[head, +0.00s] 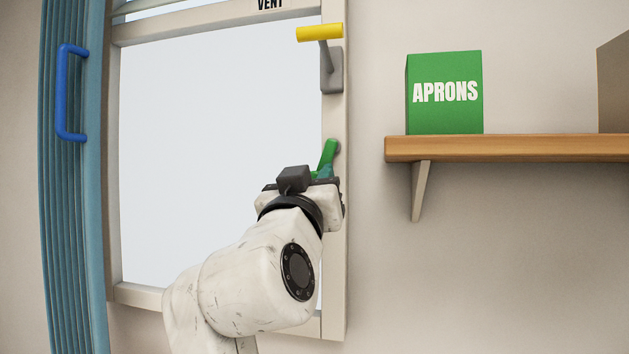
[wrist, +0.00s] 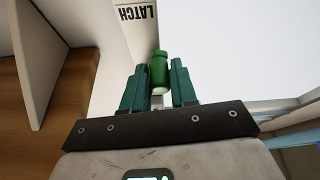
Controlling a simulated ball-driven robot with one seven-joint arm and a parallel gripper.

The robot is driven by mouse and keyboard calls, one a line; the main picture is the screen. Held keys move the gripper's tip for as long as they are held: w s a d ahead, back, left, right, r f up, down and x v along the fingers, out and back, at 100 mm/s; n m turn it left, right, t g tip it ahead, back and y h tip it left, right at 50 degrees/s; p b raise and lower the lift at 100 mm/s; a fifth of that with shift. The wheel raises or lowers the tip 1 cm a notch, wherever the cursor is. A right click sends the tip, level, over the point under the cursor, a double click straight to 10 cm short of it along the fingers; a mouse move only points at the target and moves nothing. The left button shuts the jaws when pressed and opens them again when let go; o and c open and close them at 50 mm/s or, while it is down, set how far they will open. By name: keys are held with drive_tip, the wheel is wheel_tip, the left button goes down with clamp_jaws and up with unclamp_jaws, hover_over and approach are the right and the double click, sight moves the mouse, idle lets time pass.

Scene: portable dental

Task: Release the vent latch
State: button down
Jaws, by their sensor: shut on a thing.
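The vent window (head: 220,150) is a pane in a pale frame (head: 333,240), with the word VENT partly visible at its top. The green vent latch (head: 328,152) sits on the right side of the frame and slants up to a round pivot. My wrist partly hides the latch's lower end in the head view.
A yellow handle (head: 319,33) on a grey mount (head: 331,72) sits above the latch. A wooden shelf (head: 510,148) with a green APRONS box (head: 444,95) is to the right. A blue folded panel (head: 68,200) with a blue handle (head: 62,95) stands at the left.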

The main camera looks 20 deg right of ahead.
drive_tip(key=b, duration=0.1)
drive_tip(key=m+b, duration=0.1)
drive_tip(key=shift+w+a+f+m+g+h+b, duration=0.1)
drive_tip(key=shift+w+a+m+g+h+b, duration=0.05)
drive_tip(key=shift+a+m+g+h+b, duration=0.15)
drive_tip(key=shift+w+a+r+m+g+h+b, duration=0.3)
drive_tip(key=shift+r+m+g+h+b, duration=0.25)
drive_tip(key=shift+m, duration=1.1)
drive_tip(key=shift+w+a+r+m+g+h+b, duration=0.25)
drive_tip(key=shift+m+g+h+b, duration=0.4)
drive_tip(key=shift+m, duration=0.95)
drive_tip(key=shift+w+a+r+m+g+h+b, duration=0.15)
drive_tip(key=shift+a+r+m+g+h+b, duration=0.4)
drive_tip(key=shift+m, duration=1.1)
drive_tip(key=shift+d+g, duration=0.2)
drive_tip(key=shift+g, duration=0.05)
drive_tip(key=c, duration=1)
unclamp_jaws()
